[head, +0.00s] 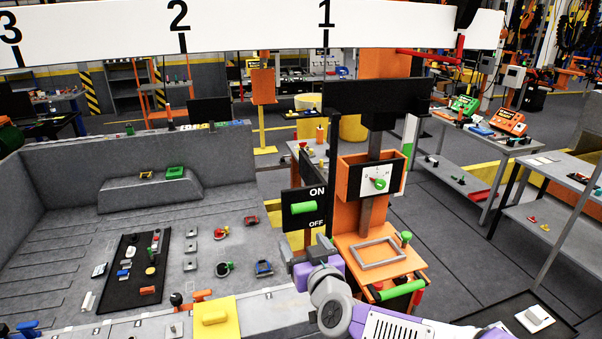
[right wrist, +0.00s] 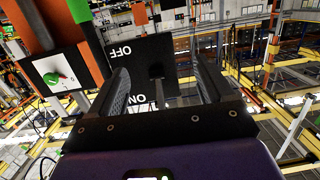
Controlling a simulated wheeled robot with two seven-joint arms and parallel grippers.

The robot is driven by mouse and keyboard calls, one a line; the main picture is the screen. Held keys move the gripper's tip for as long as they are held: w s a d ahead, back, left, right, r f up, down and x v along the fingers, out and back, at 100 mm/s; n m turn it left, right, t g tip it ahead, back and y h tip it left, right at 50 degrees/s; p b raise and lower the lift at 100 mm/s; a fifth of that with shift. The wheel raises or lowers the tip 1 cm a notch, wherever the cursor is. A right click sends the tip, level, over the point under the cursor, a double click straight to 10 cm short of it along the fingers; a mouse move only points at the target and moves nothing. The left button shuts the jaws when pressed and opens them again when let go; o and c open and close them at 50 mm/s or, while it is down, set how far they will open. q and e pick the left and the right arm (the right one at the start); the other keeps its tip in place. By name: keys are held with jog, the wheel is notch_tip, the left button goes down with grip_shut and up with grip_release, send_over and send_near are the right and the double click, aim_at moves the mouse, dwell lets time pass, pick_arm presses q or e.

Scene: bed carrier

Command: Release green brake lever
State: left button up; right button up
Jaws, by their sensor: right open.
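A black ON/OFF panel (head: 317,222) carries a green lever handle (head: 303,208) between the two words, sticking out to the left. My right gripper (head: 308,256) is open, just below this panel in the head view. In the right wrist view the panel (right wrist: 140,54) appears upside down between my open right fingers (right wrist: 162,85). A dark slot or stem shows at its middle; I cannot make out the green handle there. A second green bar (head: 401,289) and a red one sit on the orange stand's lower front. My left gripper is not in view.
An orange stand (head: 374,247) with a dial box (head: 371,178) and a green knob (head: 406,237) rises right of the panel. A grey bed (head: 60,215) with small parts lies left. A numbered white beam (head: 240,25) spans the top.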

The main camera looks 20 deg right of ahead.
aim_at(305, 205)
jog(key=shift+t+h, duration=0.3)
jog(key=shift+t, duration=0.5)
jog(key=r, duration=0.3)
jog(key=s+r, duration=0.1)
jog(key=r, duration=0.1)
jog(key=d+r+p, duration=0.1)
jog(key=r, duration=0.2)
jog(key=shift+s+r, duration=0.15)
jog(key=shift+r, duration=0.2)
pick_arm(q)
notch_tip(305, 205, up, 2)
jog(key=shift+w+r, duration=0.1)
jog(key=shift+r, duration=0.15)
pick_arm(e)
jog(key=w, duration=0.7)
jog(key=shift+w+f, duration=0.1)
jog(key=shift+w, duration=0.05)
jog(key=shift+c, duration=0.5)
